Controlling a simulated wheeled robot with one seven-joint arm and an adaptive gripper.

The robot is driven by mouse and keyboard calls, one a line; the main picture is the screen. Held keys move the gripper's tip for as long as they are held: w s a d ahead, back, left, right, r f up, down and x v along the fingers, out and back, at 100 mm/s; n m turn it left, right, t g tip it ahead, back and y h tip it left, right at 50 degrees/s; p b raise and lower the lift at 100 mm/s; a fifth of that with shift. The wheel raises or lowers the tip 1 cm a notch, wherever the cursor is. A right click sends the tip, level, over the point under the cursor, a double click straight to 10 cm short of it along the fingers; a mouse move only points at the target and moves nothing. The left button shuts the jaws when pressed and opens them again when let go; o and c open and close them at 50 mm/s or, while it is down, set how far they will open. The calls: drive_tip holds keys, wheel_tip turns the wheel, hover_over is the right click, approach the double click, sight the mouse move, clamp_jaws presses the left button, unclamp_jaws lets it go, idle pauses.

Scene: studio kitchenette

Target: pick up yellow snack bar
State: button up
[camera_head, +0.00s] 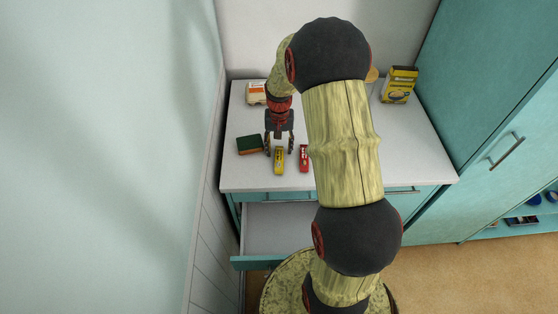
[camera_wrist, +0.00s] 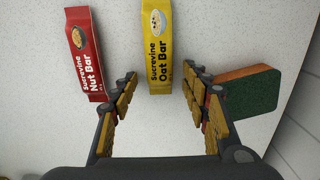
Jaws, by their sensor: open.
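The yellow snack bar (camera_head: 279,161) lies flat on the pale counter near its front edge in the head view. In the wrist view the yellow bar (camera_wrist: 157,45), labelled Sucrevine Oat Bar, lies between the lines of the two fingers, its near end close to the fingertips. My gripper (camera_head: 279,147) is over the counter at the bar's far end. In the wrist view my gripper (camera_wrist: 160,80) is open, with nothing held between its fingers. How high the fingers are above the counter is hard to tell.
A red nut bar (camera_wrist: 84,50) lies beside the yellow one, near one finger. A green and orange sponge (camera_wrist: 250,90) lies by the other finger. A yellow box (camera_head: 399,85) stands at the back right. A drawer (camera_head: 280,230) is open below the counter (camera_head: 240,176).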

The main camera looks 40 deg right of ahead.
drive_tip(key=c, duration=0.3)
clamp_jaws()
idle(0.5)
